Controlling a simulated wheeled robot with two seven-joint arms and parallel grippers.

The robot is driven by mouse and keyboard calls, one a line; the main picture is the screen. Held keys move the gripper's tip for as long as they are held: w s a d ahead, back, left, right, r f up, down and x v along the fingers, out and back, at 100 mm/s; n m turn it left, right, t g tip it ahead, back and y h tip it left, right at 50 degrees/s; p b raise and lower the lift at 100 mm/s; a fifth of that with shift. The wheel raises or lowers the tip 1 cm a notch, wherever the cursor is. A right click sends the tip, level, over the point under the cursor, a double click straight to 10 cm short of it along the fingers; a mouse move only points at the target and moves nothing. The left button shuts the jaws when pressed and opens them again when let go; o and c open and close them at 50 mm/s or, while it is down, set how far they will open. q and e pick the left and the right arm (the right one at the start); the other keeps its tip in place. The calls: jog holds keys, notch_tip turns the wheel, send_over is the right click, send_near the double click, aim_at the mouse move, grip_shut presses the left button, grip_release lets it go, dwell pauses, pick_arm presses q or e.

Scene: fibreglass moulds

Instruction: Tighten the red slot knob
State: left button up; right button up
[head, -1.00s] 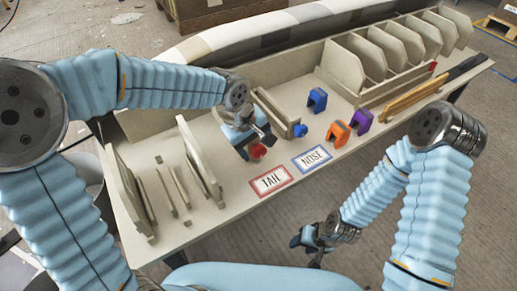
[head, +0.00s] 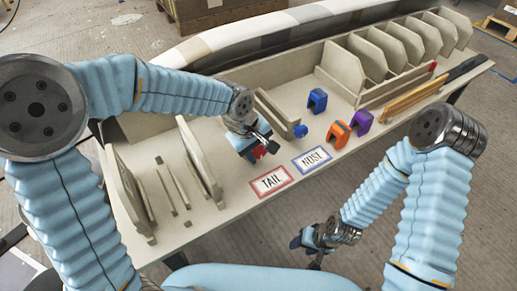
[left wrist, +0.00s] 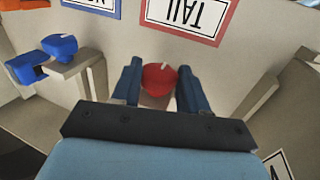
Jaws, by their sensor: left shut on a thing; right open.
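The red slot knob (left wrist: 160,79) is between the two blue fingers of my left gripper (left wrist: 154,88) in the left wrist view. The fingers are shut on its sides, and a pale mark shows at its top edge. In the head view the red knob (head: 259,152) shows only partly, under my left gripper (head: 256,146), above the table behind the TAIL label (head: 271,181). My right gripper (head: 307,246) is open and empty, off the table's front edge at the lower middle.
A blue knob (head: 300,131) sits right of the red one, by the NOSE label (head: 312,159). Blue (head: 317,101), orange (head: 338,134) and purple (head: 361,123) clamps stand further right. Upright beige panels (head: 203,163) stand to the left; slotted dividers (head: 400,50) stand at the back right.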

pick_arm(q)
jog(key=shift+w+d+r+g+y+p, duration=0.2)
jog(key=shift+g+y+p, duration=0.35)
jog(key=shift+p, duration=0.45)
jog(key=g+y+p, duration=0.1)
jog(key=p, duration=0.1)
jog(key=shift+d+r+y+p, duration=0.1)
jog(key=shift+y+p, duration=0.25)
jog(key=shift+g+y+p, duration=0.35)
jog(key=shift+y+p, duration=0.2)
jog(key=shift+y, duration=0.05)
jog(key=shift+w+d+f+g+y, duration=0.15)
jog(key=shift+d+f+g+y, duration=0.1)
jog(key=shift+g+y, duration=0.45)
jog(key=shift+y, duration=0.3)
jog(key=o, duration=1.1)
jog(key=shift+c, duration=0.2)
jog(key=v, duration=1.3)
jog(key=shift+r, duration=0.35)
